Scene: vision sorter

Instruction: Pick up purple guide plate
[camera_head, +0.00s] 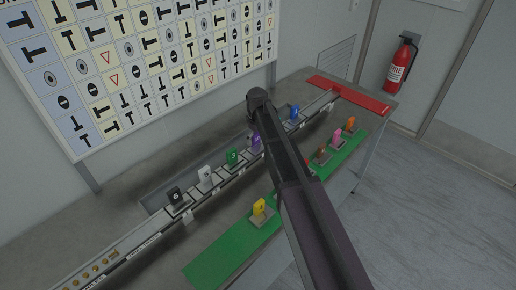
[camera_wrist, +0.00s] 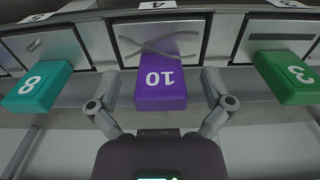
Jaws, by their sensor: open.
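The purple guide plate (camera_wrist: 160,92), marked 10 and upside down in the wrist view, stands in the slotted rail at the centre. My gripper (camera_wrist: 160,76) is open, with one finger on each side of the plate. Small gaps show between the fingers and the plate. In the head view the purple plate (camera_head: 256,142) is partly seen beside my arm, which hides the gripper there.
In the wrist view a teal plate (camera_wrist: 38,86) marked 8 sits left and a green plate (camera_wrist: 288,78) marked 3 right. Green mats (camera_head: 228,256) with several coloured plates lie along the table's front. A symbol board (camera_head: 130,60) stands behind. A red strip (camera_head: 348,95) lies at the far end.

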